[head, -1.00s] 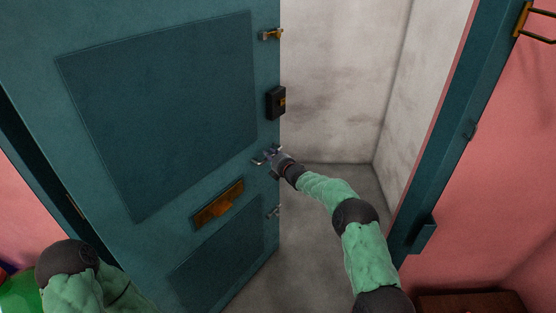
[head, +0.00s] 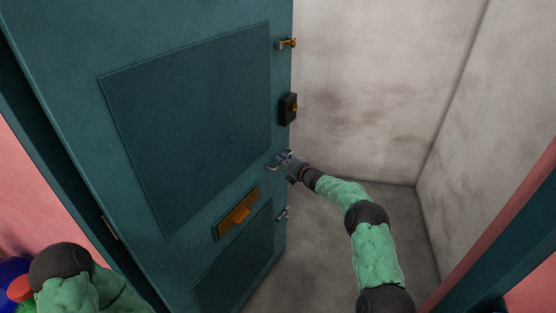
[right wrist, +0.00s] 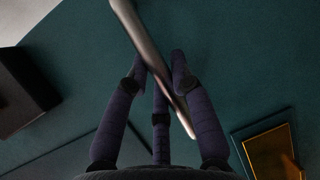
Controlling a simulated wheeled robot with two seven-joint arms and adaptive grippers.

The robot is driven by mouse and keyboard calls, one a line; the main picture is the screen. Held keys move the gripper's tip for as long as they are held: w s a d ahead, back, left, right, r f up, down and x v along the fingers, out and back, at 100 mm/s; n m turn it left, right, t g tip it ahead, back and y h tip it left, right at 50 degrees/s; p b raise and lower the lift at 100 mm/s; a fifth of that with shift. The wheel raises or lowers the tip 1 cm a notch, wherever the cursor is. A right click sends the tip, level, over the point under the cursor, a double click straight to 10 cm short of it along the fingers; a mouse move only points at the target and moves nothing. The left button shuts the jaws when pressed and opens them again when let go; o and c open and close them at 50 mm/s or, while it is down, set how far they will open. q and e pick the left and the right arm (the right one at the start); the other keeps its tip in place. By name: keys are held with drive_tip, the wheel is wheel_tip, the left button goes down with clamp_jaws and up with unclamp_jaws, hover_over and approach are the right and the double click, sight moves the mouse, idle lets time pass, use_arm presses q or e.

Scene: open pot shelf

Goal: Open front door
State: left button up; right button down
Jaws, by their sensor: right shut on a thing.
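The teal front door (head: 190,130) stands ajar, hinged on the left, with a gap of grey room showing past its right edge. My right gripper (head: 285,161) is at the metal door handle (head: 273,165) near that edge. In the right wrist view, the fingers of my right gripper (right wrist: 160,85) are around the handle bar (right wrist: 150,65), which runs diagonally between them. The gripper is shut on the handle; the exact contact is dark. My left arm shows at the lower left of the head view, but its gripper is out of view.
A black lock box (head: 288,108) and a brass latch (head: 287,43) sit above the handle. A brass mail slot (head: 238,212) is lower on the door. The teal door frame (head: 500,240) stands at the right. Bare grey floor (head: 320,250) lies beyond the doorway.

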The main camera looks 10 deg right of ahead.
drive_tip(key=shift+a+f, duration=0.15)
drive_tip(key=shift+f, duration=0.05)
drive_tip(key=c, duration=1)
unclamp_jaws()
drive_tip(key=shift+c, duration=0.2)
drive_tip(key=shift+r, duration=0.1)
drive_tip(key=shift+s+d, duration=0.1)
drive_tip(key=shift+d, duration=0.1)
drive_tip(key=shift+s+d+r, duration=0.25)
drive_tip(key=shift+s+d, duration=0.05)
drive_tip(key=shift+s, duration=0.3)
drive_tip(key=v, duration=1)
drive_tip(key=shift+s, duration=0.2)
drive_tip(key=shift+a, duration=0.1)
